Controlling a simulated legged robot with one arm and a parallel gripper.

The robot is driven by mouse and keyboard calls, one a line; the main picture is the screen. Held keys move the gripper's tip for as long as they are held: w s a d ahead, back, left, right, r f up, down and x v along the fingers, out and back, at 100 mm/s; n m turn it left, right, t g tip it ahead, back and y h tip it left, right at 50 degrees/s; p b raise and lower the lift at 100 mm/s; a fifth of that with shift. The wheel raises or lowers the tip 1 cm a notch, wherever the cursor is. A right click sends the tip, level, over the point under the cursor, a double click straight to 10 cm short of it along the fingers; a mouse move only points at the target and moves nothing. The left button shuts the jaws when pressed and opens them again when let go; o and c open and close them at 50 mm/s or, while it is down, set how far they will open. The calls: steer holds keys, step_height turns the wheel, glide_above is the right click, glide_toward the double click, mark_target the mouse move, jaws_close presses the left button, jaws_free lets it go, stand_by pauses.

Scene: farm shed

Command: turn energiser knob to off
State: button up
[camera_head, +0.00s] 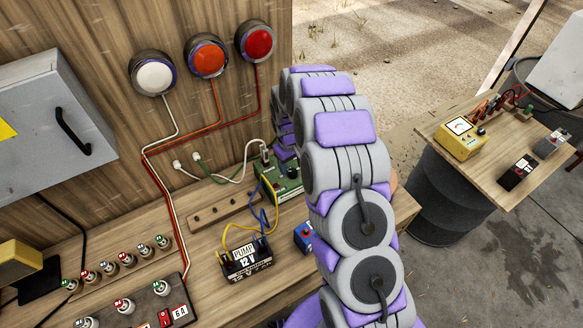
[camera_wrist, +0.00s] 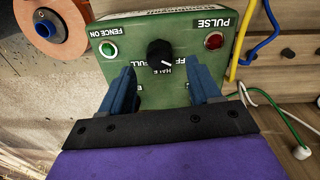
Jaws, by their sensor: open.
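The green energiser box (camera_head: 287,184) stands on the bench, partly hidden behind my arm in the head view. In the wrist view its panel (camera_wrist: 180,92) appears upside down. Its black knob (camera_wrist: 160,53) has a white pointer line slanting to the lower right of that picture; the lettering around it is partly covered. A green FENCE ON lamp (camera_wrist: 108,50) and a red PULSE lamp (camera_wrist: 214,41) flank the knob. My gripper (camera_wrist: 161,82) is open and empty, its blue fingers apart, short of the knob in the picture. The head view does not show its fingers.
A PUMP 12V battery (camera_head: 246,259) with yellow and blue leads stands left of the energiser. A small blue box (camera_head: 303,237) sits by my arm. An orange-pink disc (camera_wrist: 52,32) is beside the panel. A switch board (camera_head: 140,308) lies front left.

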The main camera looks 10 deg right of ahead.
mark_target(289, 172)
step_height(289, 172, up, 14)
steer(key=shift+s+a+p, duration=0.15)
steer(key=shift+a+p, duration=0.15)
steer(key=shift+a, duration=0.15)
